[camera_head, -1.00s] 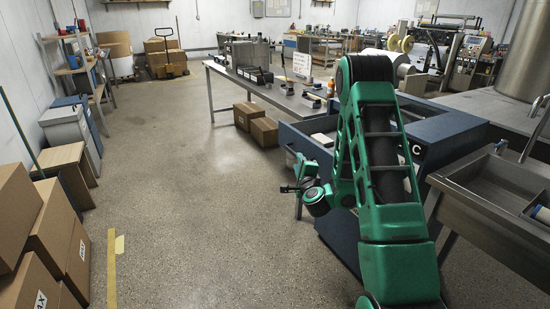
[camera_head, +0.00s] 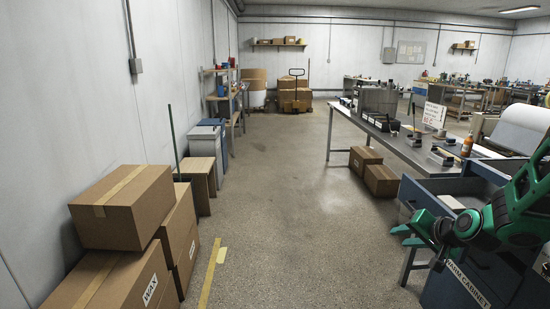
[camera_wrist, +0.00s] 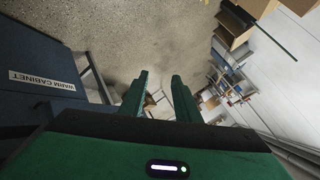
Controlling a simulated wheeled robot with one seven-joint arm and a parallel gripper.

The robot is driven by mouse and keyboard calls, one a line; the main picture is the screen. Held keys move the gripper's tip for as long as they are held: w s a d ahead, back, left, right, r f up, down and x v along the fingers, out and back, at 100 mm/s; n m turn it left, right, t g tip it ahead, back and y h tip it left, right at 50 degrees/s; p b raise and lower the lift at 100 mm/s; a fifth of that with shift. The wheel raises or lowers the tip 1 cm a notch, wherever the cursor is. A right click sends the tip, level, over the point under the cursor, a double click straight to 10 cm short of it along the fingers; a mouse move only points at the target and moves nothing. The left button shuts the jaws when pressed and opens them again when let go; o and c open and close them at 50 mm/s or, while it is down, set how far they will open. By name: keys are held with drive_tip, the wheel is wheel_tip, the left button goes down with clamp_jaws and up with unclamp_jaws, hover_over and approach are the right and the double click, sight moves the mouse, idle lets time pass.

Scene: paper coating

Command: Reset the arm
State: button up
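My green arm shows at the right edge of the head view, bent in front of the dark blue warm cabinet (camera_head: 428,196). My gripper (camera_head: 400,236) points left there, over the floor beside the cabinet. In the wrist view my gripper's two green fingers (camera_wrist: 158,85) stand apart with a gap between them, and only the floor and distant objects show through it. Nothing is held. The cabinet, with its white "WARM CABINET" label, is also at the left of the wrist view (camera_wrist: 30,105).
Stacked cardboard boxes (camera_head: 125,205) stand at the left wall, one marked WAX. A steel table (camera_head: 345,112) with trays and bottles is right of centre, with two boxes (camera_head: 372,172) by it. A pallet truck (camera_head: 296,95) is at the back. The middle floor is clear.

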drive_tip(key=s+d+r+g, duration=0.1)
drive_tip(key=s+g, duration=0.2)
drive_tip(key=s, duration=0.8)
drive_tip(key=s+d+r+n+g+h, duration=0.1)
drive_tip(key=s+r+g, duration=0.1)
drive_tip(key=s, duration=1)
drive_tip(key=s+d+r+g, duration=0.1)
drive_tip(key=s+g, duration=0.3)
drive_tip(key=s, duration=0.8)
drive_tip(key=shift+s+r+n+g+h, duration=0.15)
drive_tip(key=shift+r+n+g+h, duration=0.2)
drive_tip(key=shift+r, duration=0.4)
drive_tip(key=shift+d, duration=0.1)
drive_tip(key=shift+w+f, duration=0.25)
drive_tip(key=shift+w, duration=0.4)
drive_tip(key=shift+s, duration=0.1)
